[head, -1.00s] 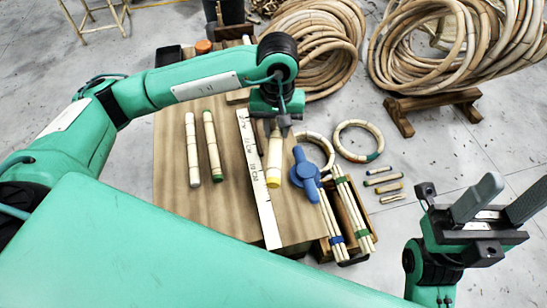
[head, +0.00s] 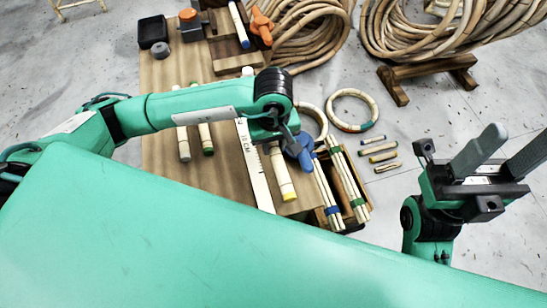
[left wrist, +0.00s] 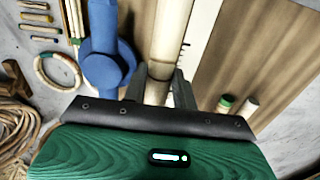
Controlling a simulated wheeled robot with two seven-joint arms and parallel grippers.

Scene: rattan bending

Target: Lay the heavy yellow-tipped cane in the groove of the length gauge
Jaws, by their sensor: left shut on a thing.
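The heavy yellow-tipped cane (head: 283,174) is pale and thick, with its yellow end pointing toward me. My left gripper (left wrist: 160,88) is shut on it, and the cane (left wrist: 170,35) runs away between the fingers in the left wrist view. In the head view, my left wrist covers the grip. The length gauge (head: 258,185) is a long white marked strip on the table, just left of the cane. Its groove cannot be made out. The cane lies roughly along the gauge, beside it; its height is unclear. My right gripper (head: 495,160) is open and empty, off the table's right side.
Two more canes (head: 183,142) (head: 206,138), one green-tipped, lie left of the gauge on the wooden table (head: 160,100). A blue tool (head: 300,152) is close right of the held cane. A box of thin canes (head: 345,180) and rattan rings (head: 352,110) are further right.

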